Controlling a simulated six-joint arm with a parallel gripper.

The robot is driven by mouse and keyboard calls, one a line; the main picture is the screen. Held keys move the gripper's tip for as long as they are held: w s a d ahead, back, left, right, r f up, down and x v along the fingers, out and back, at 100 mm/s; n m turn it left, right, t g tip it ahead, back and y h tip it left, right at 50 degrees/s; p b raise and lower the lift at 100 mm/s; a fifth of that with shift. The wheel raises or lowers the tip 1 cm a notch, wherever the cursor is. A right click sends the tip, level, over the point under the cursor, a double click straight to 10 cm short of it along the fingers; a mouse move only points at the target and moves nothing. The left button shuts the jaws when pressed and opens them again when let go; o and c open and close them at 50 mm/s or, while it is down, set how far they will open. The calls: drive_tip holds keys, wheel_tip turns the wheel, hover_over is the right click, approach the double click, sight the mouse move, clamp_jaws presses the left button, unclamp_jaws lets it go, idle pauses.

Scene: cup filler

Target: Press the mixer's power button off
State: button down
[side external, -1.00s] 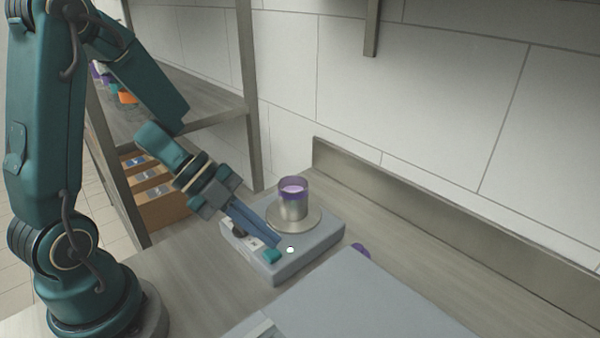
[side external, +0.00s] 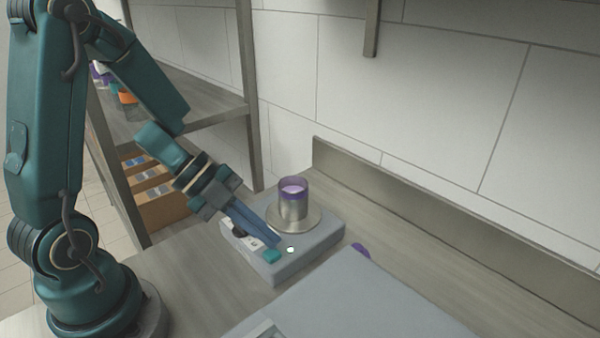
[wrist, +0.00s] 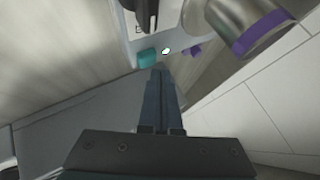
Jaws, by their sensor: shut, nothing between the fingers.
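The mixer (side external: 318,246) is a low grey box on the counter. A metal cup (side external: 293,206) with a purple band and pale purple contents stands on its round plate. A teal button (side external: 271,256) sits at the mixer's front corner, beside a small glowing white light (side external: 290,250). My gripper (side external: 276,242) is shut and empty, pointing down at the mixer just behind the button. In the wrist view, the fingertips (wrist: 161,73) are close to the teal button (wrist: 147,58) and the white light (wrist: 166,51). I cannot tell whether they touch the button.
A dark knob (side external: 239,230) is on the mixer's panel, left of my fingers. A large grey flat-topped block (side external: 350,305) stands in front. A purple object (side external: 360,250) shows partly behind it. Shelves with cardboard boxes (side external: 155,190) are at left; a metal backsplash (side external: 430,215) runs behind.

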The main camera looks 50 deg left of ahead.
sight(265, 249)
drive_tip(key=shift+f, duration=0.55)
idle(0.4)
drive_tip(key=shift+r, duration=0.65)
drive_tip(key=shift+r, duration=3)
